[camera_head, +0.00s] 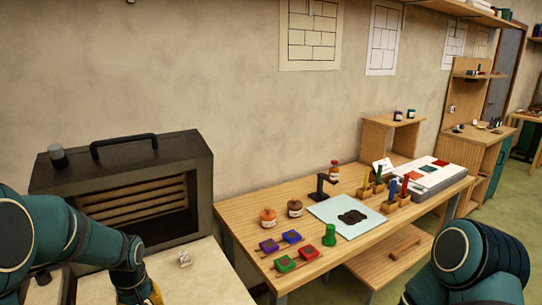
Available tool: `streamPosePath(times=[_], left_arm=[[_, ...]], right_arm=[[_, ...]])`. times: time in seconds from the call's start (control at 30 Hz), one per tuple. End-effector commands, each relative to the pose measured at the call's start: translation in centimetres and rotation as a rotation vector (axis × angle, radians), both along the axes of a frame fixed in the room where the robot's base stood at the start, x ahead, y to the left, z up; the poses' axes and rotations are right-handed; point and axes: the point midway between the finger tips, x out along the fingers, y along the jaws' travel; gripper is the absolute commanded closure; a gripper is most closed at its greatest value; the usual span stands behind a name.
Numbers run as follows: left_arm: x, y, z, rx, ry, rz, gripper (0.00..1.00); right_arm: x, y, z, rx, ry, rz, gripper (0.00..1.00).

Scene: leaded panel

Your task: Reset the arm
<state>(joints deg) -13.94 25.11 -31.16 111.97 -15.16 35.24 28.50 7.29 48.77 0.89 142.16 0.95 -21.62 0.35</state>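My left arm (70,235) comes in from the left, in front of a dark oven-like box, and bends down to the bottom edge. A small yellow part (156,294) shows at its lower end, and I cannot tell what it is. The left gripper's fingers are not visible. My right arm (480,262) shows only as a teal rounded joint at the bottom right. Its gripper is outside the view.
The dark box (185,147) with a top handle stands at left on a pale bench (205,280). The wooden table (240,212) holds coloured blocks (285,263), jars (268,218), a pale board (335,207) with a dark piece (353,217), and wooden holders (389,206). A lower shelf (375,268) juts forward.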

Motion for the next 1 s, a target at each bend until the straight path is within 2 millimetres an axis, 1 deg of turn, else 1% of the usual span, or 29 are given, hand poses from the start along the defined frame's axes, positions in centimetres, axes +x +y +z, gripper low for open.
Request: streamPosePath(times=[0.03, 0.1, 0.17, 0.2, 0.27, 0.3, 0.37, 0.4, 0.43, 0.5, 0.6, 0.7, 0.93, 0.97, 1.0], left_arm=[[-0.6, -1.7, -2.7, -0.024, 0.01, -0.044, 0.48], [-1.3, -3.9, -5.8, -0.059, 0.003, -0.101, 0.48], [-2.1, -5.9, -8.3, -0.091, -0.005, -0.147, 0.48], [-2.9, -7.2, -10.1, -0.113, -0.01, -0.178, 0.48], [-4.3, -9.4, -12.6, -0.151, -0.019, -0.223, 0.48], [-5.4, -11.0, -14.3, -0.177, -0.025, -0.252, 0.48], [-7.4, -13.4, -16.7, -0.218, -0.036, -0.292, 0.48], [-8.8, -14.9, -18.0, -0.244, -0.046, -0.316, 0.48], [-9.8, -15.9, -18.8, -0.262, -0.054, -0.33, 0.48], [-11.9, -18.0, -20.1, -0.295, -0.074, -0.36, 0.48], [-14.0, -19.9, -21.0, -0.323, -0.096, -0.386, 0.48], [-15.0, -20.9, -21.3, -0.337, -0.111, -0.399, 0.48], [-15.2, -21.1, -21.4, -0.339, -0.119, -0.402, 0.48], [-15.2, -21.1, -21.4, -0.339, -0.119, -0.402, 0.54], [-15.2, -21.1, -21.3, -0.339, -0.119, -0.402, 0.54]], right_arm=[[0.0, 0.0, -0.2, 0.0, 0.001, 0.0, 0.5], [-0.1, 0.0, -0.4, 0.0, 0.002, 0.002, 0.5], [-0.1, 0.0, -0.6, 0.0, 0.003, 0.002, 0.5], [-0.2, 0.0, -0.7, 0.001, 0.004, 0.004, 0.5], [-0.2, 0.1, -1.0, 0.001, 0.005, 0.004, 0.5], [-0.2, 0.1, -1.1, 0.002, 0.006, 0.004, 0.5], [-0.3, 0.1, -1.3, 0.002, 0.008, 0.006, 0.5], [-0.4, 0.1, -1.4, 0.002, 0.01, 0.007, 0.5], [-0.4, 0.1, -1.5, 0.002, 0.011, 0.008, 0.5], [-0.5, 0.1, -1.7, 0.002, 0.012, 0.009, 0.5], [-0.6, 0.1, -1.9, 0.003, 0.013, 0.01, 0.5], [-0.6, 0.1, -1.9, 0.003, 0.014, 0.011, 0.5], [-0.6, 0.1, -1.9, 0.004, 0.015, 0.011, 0.5], [-0.6, 0.1, -1.9, 0.004, 0.015, 0.011, 0.5], [-0.6, 0.1, -1.9, 0.004, 0.015, 0.011, 0.5]])
